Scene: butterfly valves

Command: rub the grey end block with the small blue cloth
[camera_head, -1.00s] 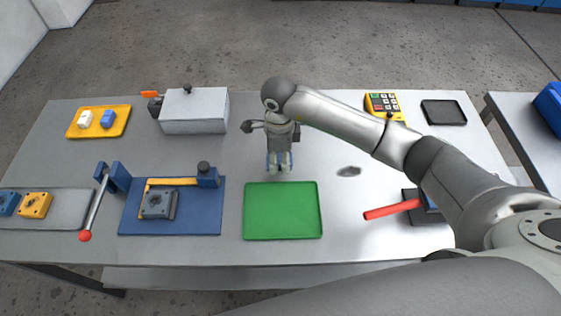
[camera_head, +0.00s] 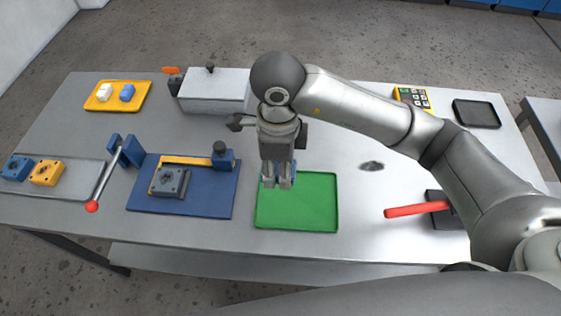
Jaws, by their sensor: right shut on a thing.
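The grey end block (camera_head: 170,182) sits on the blue fixture board (camera_head: 207,205) at left of centre, beside a yellow bar and a blue clamp post. My right gripper (camera_head: 278,185) points down above the back left corner of the green tray, to the right of the block and apart from it. Its fingers are shut on the small blue cloth (camera_head: 292,174), of which only slivers of blue show around the fingertips. The rest of it is hidden by the fingers. My left gripper is not in view.
The green tray (camera_head: 297,215) is empty. A lever with a red knob (camera_head: 92,206) stands left of the board. A yellow tray (camera_head: 118,104), a grey box (camera_head: 213,97) and a red handle (camera_head: 415,210) are also on the table. A dark smudge (camera_head: 371,166) lies right of the gripper.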

